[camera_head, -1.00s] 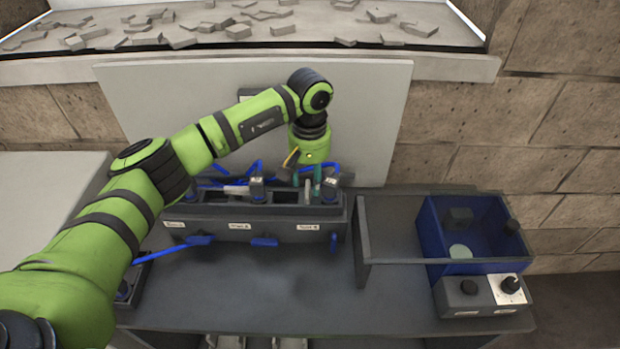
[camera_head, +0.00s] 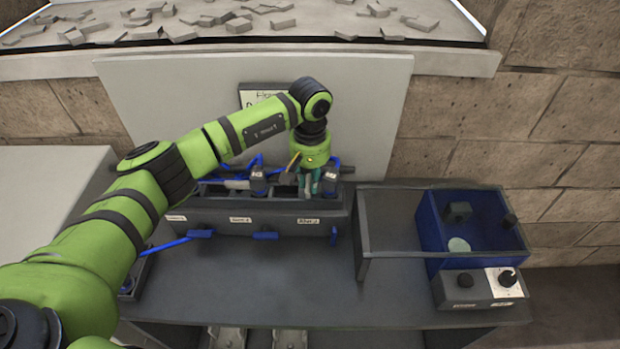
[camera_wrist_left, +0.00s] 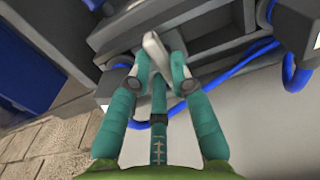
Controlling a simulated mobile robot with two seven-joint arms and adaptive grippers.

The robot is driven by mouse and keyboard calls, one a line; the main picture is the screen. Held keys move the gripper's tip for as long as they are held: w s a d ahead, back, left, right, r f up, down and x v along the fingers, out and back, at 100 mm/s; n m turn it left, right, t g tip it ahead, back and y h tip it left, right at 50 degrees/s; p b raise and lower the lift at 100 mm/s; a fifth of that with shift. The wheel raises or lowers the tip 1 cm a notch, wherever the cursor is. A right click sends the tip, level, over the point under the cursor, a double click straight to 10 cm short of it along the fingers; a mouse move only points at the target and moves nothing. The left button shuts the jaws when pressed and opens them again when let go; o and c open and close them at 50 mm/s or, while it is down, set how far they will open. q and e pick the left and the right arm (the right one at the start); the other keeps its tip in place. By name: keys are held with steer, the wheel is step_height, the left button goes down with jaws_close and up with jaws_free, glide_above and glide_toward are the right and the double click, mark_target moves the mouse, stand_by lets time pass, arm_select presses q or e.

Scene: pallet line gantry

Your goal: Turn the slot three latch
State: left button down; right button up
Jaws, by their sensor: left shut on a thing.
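My left gripper (camera_head: 309,186) points down over the right end of the dark slot block (camera_head: 200,216), the end with the rightmost label (camera_head: 308,221). In the left wrist view its teal fingers (camera_wrist_left: 160,70) are shut on a pale grey bar (camera_wrist_left: 153,45), which lies between the fingertips. I cannot tell whether this bar is the slot three latch. My right gripper is out of view.
Black connectors with blue cables stand in the block, the left connector (camera_head: 258,181) and the right connector (camera_head: 330,180) close beside my fingers. A blue bin (camera_head: 472,262) and a knob box (camera_head: 470,303) stand at right. The bench top (camera_head: 270,285) in front is clear.

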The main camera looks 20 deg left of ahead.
arm_select(q)
steer(key=n+b, duration=0.3)
steer(key=b, duration=0.1)
steer(key=shift+w+f+n+b, duration=0.2)
steer(key=shift+n+b, duration=0.1)
steer(key=shift+n, duration=0.1)
steer(key=n+b, duration=0.3)
steer(key=shift+a+n, duration=0.1)
steer(key=shift+n, duration=0.2)
steer(key=n+b, duration=0.3)
steer(key=n, duration=0.2)
steer(key=shift+a+r+n, duration=0.1)
steer(key=shift+n, duration=0.2)
steer(key=n+b, duration=0.2)
steer(key=n, duration=0.2)
steer(key=shift+a+r+n, duration=0.1)
steer(key=shift+n, duration=0.2)
steer(key=c, duration=1.1)
jaws_free()
